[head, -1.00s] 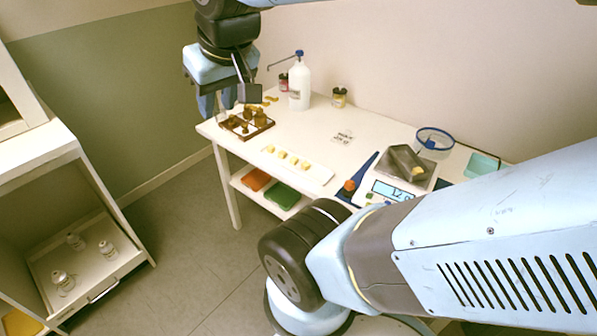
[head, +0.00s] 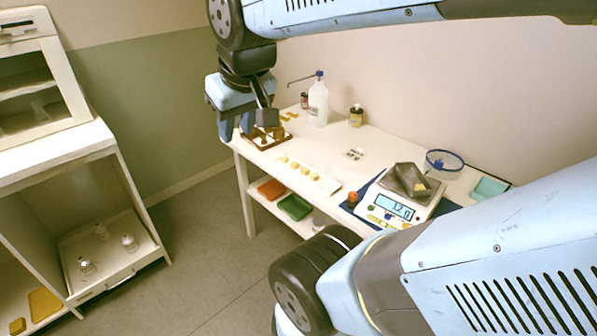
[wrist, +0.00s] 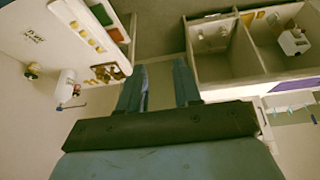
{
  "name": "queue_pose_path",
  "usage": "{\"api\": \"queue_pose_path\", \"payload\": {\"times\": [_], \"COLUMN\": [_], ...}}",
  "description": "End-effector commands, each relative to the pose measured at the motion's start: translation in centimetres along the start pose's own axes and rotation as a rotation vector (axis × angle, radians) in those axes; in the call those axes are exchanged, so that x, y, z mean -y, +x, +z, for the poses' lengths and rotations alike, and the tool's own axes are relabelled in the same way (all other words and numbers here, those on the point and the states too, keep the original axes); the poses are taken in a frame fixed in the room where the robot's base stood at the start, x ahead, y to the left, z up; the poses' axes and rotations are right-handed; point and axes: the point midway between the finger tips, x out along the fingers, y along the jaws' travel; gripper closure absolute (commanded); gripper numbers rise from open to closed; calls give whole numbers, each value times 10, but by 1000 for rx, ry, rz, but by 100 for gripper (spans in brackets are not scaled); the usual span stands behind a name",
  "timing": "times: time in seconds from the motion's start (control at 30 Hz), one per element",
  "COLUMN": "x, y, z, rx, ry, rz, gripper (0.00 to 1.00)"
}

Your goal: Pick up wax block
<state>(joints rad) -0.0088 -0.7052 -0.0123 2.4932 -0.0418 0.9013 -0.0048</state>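Several small pale-yellow blocks, which look like wax blocks (head: 294,165), sit in a row on a white strip tray (head: 328,184) on the table. They also show in the wrist view (wrist: 87,33), at the upper left. A yellow piece (head: 421,186) lies in the grey pan on the scale; I cannot tell if it is wax. My gripper (head: 236,128) hangs near the table's far left corner, beside the brown tray and away from the yellow blocks. In the wrist view its two fingers (wrist: 160,86) stand wide apart with nothing between them.
A brown tray (head: 255,146) with amber items stands at the table's left end. The scale (head: 398,207) reads about 3.2. A cabinet with an open drawer (head: 118,268) stands left; floor between is clear.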

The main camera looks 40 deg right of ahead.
Motion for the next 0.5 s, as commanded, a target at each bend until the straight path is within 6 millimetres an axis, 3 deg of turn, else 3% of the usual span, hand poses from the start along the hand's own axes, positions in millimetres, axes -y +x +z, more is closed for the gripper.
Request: {"api": "queue_pose_path", "payload": {"times": [0.5], "x": [-65], "y": [102], "z": [-27], "rx": [348], "ry": [-275], "rz": [196], "gripper": [67]}}
